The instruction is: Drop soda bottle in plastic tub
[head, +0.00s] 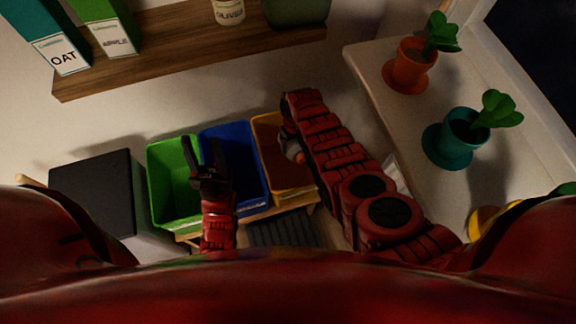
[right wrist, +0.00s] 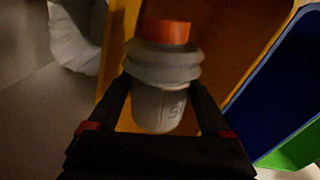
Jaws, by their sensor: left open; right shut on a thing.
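The soda bottle (right wrist: 166,72), pale with an orange cap, is between the fingers of my right gripper (right wrist: 158,98), which is shut on it. In the right wrist view it is in front of the yellow tub (right wrist: 228,60), cap toward the top. Whether it is inside the rim, I cannot tell. In the head view, my right arm covers most of that gripper and part of the yellow tub (head: 266,130). A blue tub (head: 249,170) and a green tub (head: 165,190) stand to its left. My left gripper (head: 205,158) is open and empty over the green and blue tubs.
A dark box (head: 92,190) stands left of the tubs. A wooden shelf (head: 180,55) with cartons is above. A white ledge (head: 385,110) at right holds two potted plants. A pale crumpled thing (right wrist: 75,38) is beside the yellow tub.

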